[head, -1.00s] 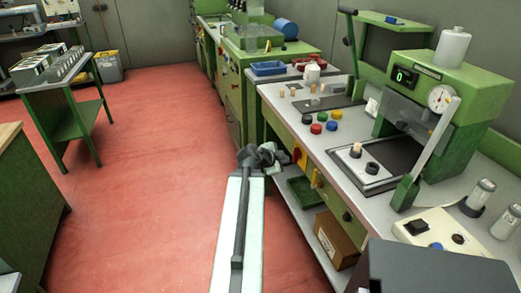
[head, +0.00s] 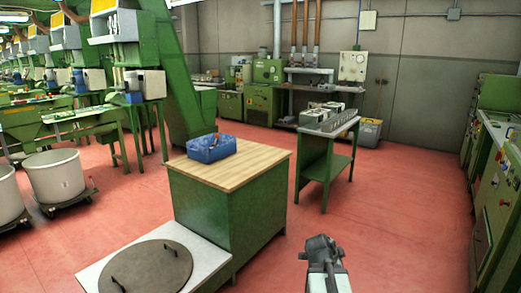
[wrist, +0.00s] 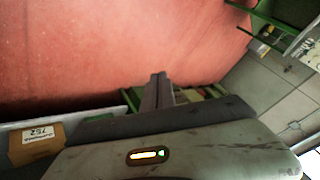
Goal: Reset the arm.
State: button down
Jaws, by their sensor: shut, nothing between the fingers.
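My gripper (wrist: 158,84) shows in the wrist view as two dark fingers pressed together, with nothing between them. It points out over the red floor. In the head view my arm is at the bottom, right of centre, over open floor. Its dark end (head: 320,246) is small there, and the fingers cannot be made out. No object is held.
A green cabinet with a wooden top (head: 262,160) bears a blue crate (head: 212,150). A green side table (head: 328,140) stands behind. A green machine bench (head: 493,195) lines the right edge. A cardboard box (wrist: 38,141) shows in the wrist view. Red floor (head: 400,215) lies clear between.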

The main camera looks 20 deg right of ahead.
jog(key=w+a+f+n+y, duration=0.2)
jog(key=a+n, duration=0.3)
jog(key=a, duration=0.9)
jog(key=w+a+f+n+y, duration=0.25)
jog(key=a+n, duration=0.25)
jog(key=a, duration=0.8)
jog(key=s+a+f+n+g+y, duration=0.2)
jog(key=s+a+n+g+y, duration=0.15)
jog(key=s+a+n, duration=0.65)
notch_tip(320, 180, up, 17)
jog(key=w+d+n+p, duration=0.1)
jog(key=w+p, duration=0.1)
jog(key=p, duration=1.4)
jog(key=shift+w+d+f+p, duration=0.15)
jog(key=shift+d+p, duration=0.1)
jog(key=shift+p, duration=0.05)
jog(key=shift+g, duration=0.25)
